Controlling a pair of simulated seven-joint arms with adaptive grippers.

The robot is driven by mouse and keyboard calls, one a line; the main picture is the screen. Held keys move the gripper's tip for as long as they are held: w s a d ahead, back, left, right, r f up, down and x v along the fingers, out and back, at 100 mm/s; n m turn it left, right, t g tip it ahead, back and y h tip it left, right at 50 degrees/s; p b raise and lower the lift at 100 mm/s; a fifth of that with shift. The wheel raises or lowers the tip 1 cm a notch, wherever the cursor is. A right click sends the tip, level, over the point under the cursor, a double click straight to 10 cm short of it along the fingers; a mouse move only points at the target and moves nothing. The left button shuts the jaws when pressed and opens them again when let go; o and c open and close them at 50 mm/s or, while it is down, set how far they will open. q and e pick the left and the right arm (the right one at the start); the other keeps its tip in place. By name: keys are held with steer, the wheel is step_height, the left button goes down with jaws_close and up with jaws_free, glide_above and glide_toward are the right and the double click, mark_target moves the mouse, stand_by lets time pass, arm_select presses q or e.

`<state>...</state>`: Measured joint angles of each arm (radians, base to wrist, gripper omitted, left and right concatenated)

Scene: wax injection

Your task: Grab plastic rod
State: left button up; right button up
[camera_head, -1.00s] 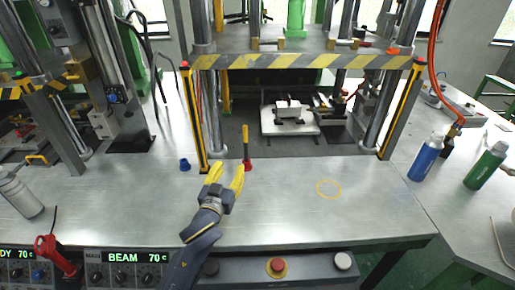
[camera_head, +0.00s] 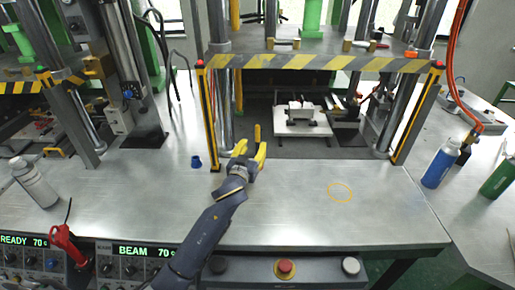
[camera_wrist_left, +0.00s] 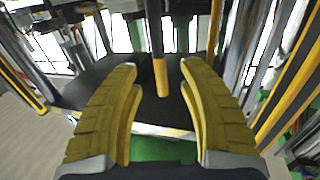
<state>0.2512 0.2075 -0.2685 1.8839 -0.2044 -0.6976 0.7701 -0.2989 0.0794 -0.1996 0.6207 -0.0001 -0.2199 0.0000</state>
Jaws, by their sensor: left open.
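The plastic rod is upright near the front opening of the press; its yellow upper part (camera_head: 257,132) shows just beyond my left gripper, and its lower end is hidden behind the fingers. My right gripper is not in view.
The press's left striped post (camera_head: 208,120) stands close to the gripper, with a small blue cup (camera_head: 196,161) beside it. A striped crossbar (camera_head: 330,62) spans above. A blue bottle (camera_head: 440,163) and a green bottle (camera_head: 497,178) stand right. The tabletop's middle right is clear.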

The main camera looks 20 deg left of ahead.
mark_target(257, 140)
arm_select(q)
steer(key=shift+w, duration=2.6)
steer(key=shift+o, duration=0.2)
jaws_close()
